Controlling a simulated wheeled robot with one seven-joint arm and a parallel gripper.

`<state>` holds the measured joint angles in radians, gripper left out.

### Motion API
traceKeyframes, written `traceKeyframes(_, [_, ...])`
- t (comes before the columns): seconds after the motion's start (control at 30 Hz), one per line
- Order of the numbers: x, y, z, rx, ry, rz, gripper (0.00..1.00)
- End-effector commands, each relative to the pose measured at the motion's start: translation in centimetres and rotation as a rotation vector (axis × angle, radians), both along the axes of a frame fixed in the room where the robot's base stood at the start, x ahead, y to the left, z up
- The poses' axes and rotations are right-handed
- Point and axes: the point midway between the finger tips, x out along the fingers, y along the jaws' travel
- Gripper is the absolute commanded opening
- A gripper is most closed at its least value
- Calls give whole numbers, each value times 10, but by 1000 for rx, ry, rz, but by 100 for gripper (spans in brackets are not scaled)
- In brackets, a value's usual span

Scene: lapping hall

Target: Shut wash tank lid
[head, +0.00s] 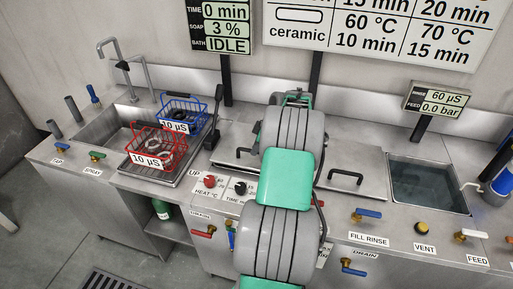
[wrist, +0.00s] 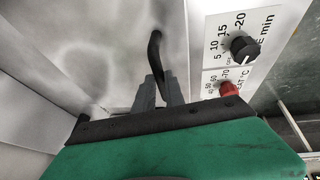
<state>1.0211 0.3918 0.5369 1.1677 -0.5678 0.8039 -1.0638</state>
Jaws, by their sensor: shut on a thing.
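The wash tank lid (head: 228,158) is a flat grey metal plate behind the heat and time knobs in the head view. My arm covers its right part, so I cannot tell there how nearly level it lies. In the wrist view my gripper (wrist: 160,92) is shut on the lid's curved black handle (wrist: 155,48), which rises between the two grey fingers. The pale metal surface beside the handle fills the left of that view. My fingers are hidden behind the arm in the head view.
The red heat knob (head: 210,181) and black time knob (head: 240,187) sit on the front panel close by. Another lid with a black handle (head: 345,177) lies to the right, beside an open water tank (head: 430,184). Red (head: 157,147) and blue (head: 184,116) baskets stand left.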

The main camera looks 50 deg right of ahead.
Motion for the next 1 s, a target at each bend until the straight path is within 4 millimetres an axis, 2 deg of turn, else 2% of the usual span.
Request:
traceKeyframes(0.57, [0,-1,1,-2,-2,0,0])
traceKeyframes(0.8, [-3,5,-23,0,0,1,0])
traceKeyframes(1.0, [-4,7,-22,3,3,1,0])
